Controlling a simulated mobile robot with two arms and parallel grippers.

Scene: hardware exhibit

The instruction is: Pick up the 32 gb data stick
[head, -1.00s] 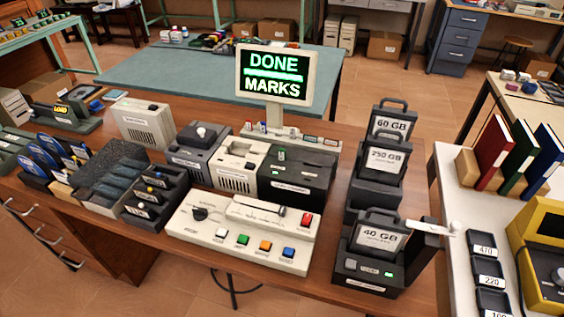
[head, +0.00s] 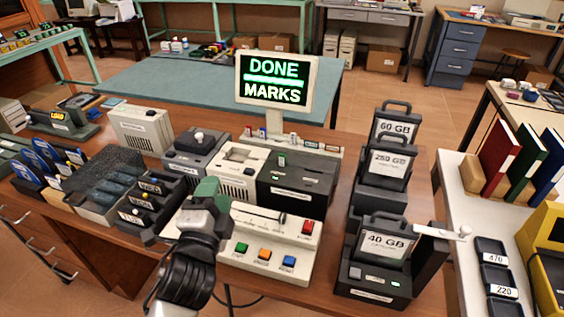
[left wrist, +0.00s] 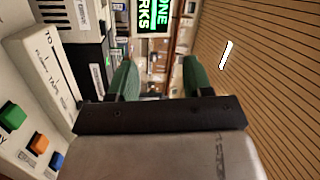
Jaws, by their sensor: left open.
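Several small sticks (head: 308,144) stand in a rack below the monitor; their labels are too small to read, so I cannot tell which one is the 32 GB data stick. Another small green-and-white stick (head: 282,160) stands upright in the top of a black drive box (head: 298,182). My left gripper (head: 208,188) is open and empty over the white console, in front of the drive boxes. Its two green fingers also show apart in the left wrist view (left wrist: 160,75). My right gripper is not in view.
A monitor (head: 274,82) reading "DONE MARKS" rises behind the drive boxes. The white console (head: 272,246) with coloured buttons lies in front. Black stands with cards marked 60 GB, 250 GB and 40 GB (head: 385,245) are at right. Slotted trays (head: 148,205) are at left.

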